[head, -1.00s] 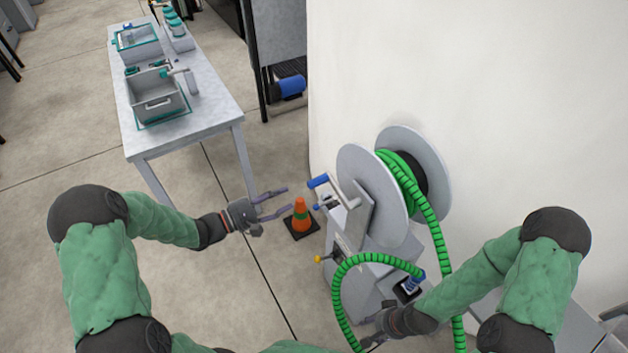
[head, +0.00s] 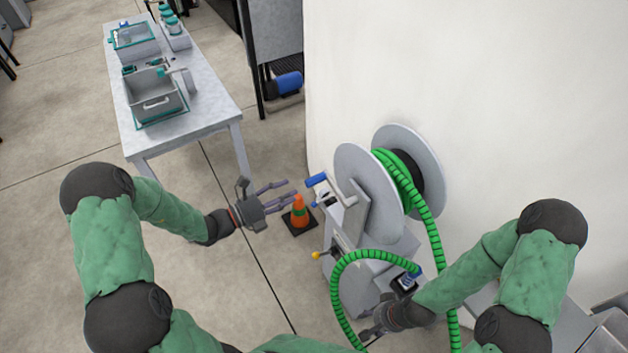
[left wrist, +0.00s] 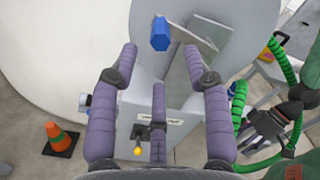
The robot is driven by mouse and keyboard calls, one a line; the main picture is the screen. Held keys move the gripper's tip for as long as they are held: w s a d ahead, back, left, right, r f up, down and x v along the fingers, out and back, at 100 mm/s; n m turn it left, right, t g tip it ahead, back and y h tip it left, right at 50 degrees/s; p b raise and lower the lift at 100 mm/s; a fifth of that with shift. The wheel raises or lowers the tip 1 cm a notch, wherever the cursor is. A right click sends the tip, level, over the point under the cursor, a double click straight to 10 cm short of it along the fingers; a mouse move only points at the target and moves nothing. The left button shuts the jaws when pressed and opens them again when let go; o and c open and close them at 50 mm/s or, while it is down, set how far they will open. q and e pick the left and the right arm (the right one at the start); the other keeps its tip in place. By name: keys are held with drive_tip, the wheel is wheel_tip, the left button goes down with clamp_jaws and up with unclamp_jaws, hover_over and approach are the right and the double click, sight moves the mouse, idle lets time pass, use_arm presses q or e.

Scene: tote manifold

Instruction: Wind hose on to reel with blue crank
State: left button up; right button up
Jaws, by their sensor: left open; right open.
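The hose reel (head: 368,178) has two grey discs and stands against the white wall. Its blue crank handle (head: 316,180) sticks out on the left side; it also shows in the left wrist view (left wrist: 160,34). The green hose (head: 428,225) is partly wound on the reel, hangs down in front and loops over the stand. My left gripper (head: 285,190) is open and empty, just left of the crank handle and apart from it. In the left wrist view the handle lies beyond its fingertips. My right gripper (head: 368,332) is open, low near the hose loop; whether it touches the hose cannot be told.
An orange cone (head: 299,212) with a green band stands on the floor below my left gripper. A yellow knob (head: 316,255) juts from the reel's stand. A grey table (head: 215,112) with grey totes (head: 155,95) stands at the upper left.

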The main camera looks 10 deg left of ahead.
sight(306, 184)
use_arm(q)
drive_tip(key=b+x, duration=0.2)
drive_tip(key=x, duration=0.7)
drive_tip(key=shift+w+d, duration=0.1)
clamp_jaws()
